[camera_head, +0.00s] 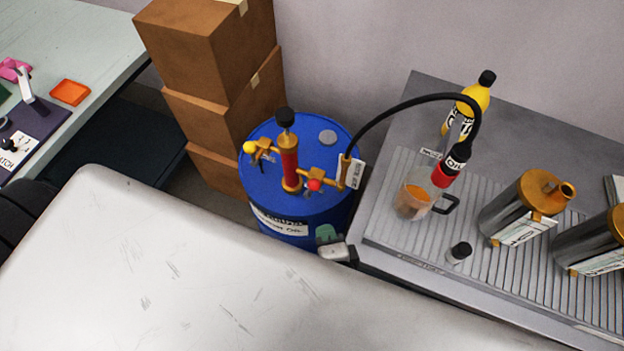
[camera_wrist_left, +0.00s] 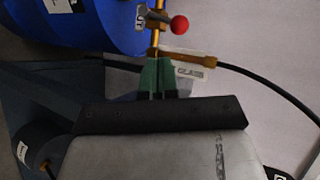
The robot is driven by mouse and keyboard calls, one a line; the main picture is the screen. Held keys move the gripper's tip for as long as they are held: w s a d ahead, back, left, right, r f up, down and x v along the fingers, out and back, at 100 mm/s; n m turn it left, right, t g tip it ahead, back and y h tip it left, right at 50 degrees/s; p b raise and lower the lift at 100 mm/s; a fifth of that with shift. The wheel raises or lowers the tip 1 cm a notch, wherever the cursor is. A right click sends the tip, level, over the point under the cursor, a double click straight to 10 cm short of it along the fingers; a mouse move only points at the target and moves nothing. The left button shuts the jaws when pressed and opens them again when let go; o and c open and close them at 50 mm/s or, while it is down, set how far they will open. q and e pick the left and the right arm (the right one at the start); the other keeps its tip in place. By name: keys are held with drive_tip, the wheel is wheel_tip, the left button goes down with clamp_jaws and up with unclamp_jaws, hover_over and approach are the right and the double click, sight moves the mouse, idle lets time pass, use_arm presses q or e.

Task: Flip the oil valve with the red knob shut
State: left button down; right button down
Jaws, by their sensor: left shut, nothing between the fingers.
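The red knob (camera_head: 315,184) is a small ball on a brass valve at the right side of the pump, on top of the blue drum (camera_head: 330,205). It also shows as a red ball (camera_wrist_left: 180,24) in the left wrist view, beside a brass pipe (camera_wrist_left: 157,35). My left gripper (camera_head: 328,236) has green fingers and is at the drum's front right, nearer the camera than the knob. In the left wrist view its fingertips (camera_wrist_left: 157,60) are together, below the knob and close to the brass fitting. The knob is apart from the fingers. My right gripper is out of view.
A yellow knob (camera_head: 250,147) sits on the pump's left side. A black hose (camera_head: 400,103) arches from the brass outlet to a nozzle over a jug (camera_head: 415,200) with orange liquid. Metal cans (camera_head: 520,210) stand on the right bench. Stacked boxes (camera_head: 222,105) stand behind left.

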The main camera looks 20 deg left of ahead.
sight(309, 187)
use_arm(q)
drive_tip(key=w+r+p+x, duration=0.1)
drive_tip(key=r+x, duration=0.1)
drive_tip(key=x, duration=0.7)
drive_tip(key=shift+a+t, duration=0.15)
drive_tip(key=shift+t, duration=0.15)
drive_tip(key=shift+p, duration=0.3)
drive_tip(key=shift+a+r+n+p, duration=0.5)
drive_tip(key=shift+a+p, duration=0.05)
drive_tip(key=shift+p, duration=0.3)
drive_tip(key=shift+a+r+g+h+p, duration=0.1)
drive_tip(key=shift+a+g+h+p, duration=0.2)
drive_tip(key=shift+a+g+h, duration=0.15)
drive_tip(key=shift+w+a+n+h, duration=0.1)
drive_tip(key=shift+a+n+h, duration=0.05)
drive_tip(key=shift+n+h, duration=0.25)
drive_tip(key=shift+f, duration=0.25)
